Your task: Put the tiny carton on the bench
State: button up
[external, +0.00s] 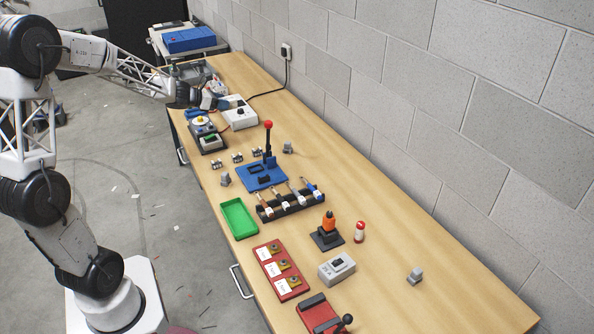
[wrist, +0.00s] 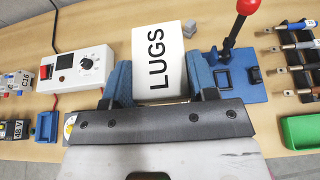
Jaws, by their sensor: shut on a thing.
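The tiny carton (wrist: 159,55) is a small white box with "LUGS" in black on its face. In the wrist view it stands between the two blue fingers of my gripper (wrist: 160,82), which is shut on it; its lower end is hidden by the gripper. In the external view my gripper (external: 204,98) is at the far part of the bench (external: 335,180), by the white dial box, with the carton small and partly hidden at its tip. The bench has a light wooden top. I cannot tell the gap between carton and bench.
Close to my gripper are a white dial box (external: 239,115) with a cable and a blue plate with a red-knobbed lever (external: 268,140). A tool rack (external: 290,205), green tray (external: 238,219) and red panel (external: 281,272) stand nearer. Bare wood runs along the wall side.

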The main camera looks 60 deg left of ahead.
notch_tip(320, 180, down, 20)
jog(key=shift+r, duration=0.1)
jog(key=shift+w, duration=0.1)
dwell(0.4)
send_over(249, 141)
jog(key=shift+s+d+f, duration=0.3)
jog(key=shift+d+f, duration=0.05)
jog(key=shift+f, duration=0.3)
dwell(0.4)
jog(key=shift+w+a+f, duration=0.1)
jog(key=shift+w+a, duration=0.15)
jog(key=shift+w, duration=0.1)
jog(key=shift+f, duration=1.75)
jog(key=shift+f, duration=0.1)
jog(key=o, duration=1)
